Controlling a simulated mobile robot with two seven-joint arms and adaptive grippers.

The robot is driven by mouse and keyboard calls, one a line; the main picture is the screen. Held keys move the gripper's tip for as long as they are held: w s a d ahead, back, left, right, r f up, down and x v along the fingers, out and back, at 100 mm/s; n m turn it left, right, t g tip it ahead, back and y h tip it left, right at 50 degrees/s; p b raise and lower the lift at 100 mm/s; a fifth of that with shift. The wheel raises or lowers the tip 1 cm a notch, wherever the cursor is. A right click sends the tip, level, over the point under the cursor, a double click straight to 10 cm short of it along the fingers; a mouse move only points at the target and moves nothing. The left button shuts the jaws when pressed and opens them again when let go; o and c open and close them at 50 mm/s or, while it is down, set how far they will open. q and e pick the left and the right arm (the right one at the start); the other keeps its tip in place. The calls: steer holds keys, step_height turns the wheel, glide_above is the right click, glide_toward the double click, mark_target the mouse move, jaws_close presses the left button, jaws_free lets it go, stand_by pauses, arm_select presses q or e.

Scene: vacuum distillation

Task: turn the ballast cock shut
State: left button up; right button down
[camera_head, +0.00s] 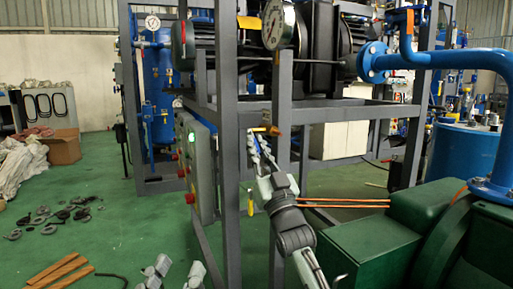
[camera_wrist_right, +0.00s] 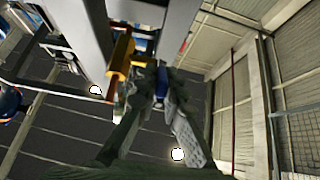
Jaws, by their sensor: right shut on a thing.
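The ballast cock (camera_head: 267,130) has a yellow-orange lever and sits on the grey frame below the round gauge. The lever lies roughly level in the head view. In the right wrist view the yellow cock (camera_wrist_right: 121,58) is beside the grey post, left of the fingertips. My right gripper (camera_head: 261,148) reaches up from below and is shut on the cock's lever; its fingers (camera_wrist_right: 160,88) partly hide the grip. My left gripper (camera_head: 177,277) is low at the bottom edge, its fingers apart and empty, far from the cock.
Grey frame posts (camera_head: 228,150) stand close to my right gripper. A round gauge (camera_head: 275,24) is above. A control box (camera_head: 196,165) is at left, and green machinery (camera_head: 372,250) with blue piping (camera_head: 445,60) at right. Loose parts (camera_head: 50,220) lie on the green floor.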

steer(key=c, duration=1.6)
jaws_free()
steer(key=shift+s+f, duration=0.1)
steer(key=v, duration=1.2)
steer(key=shift+c, duration=0.7)
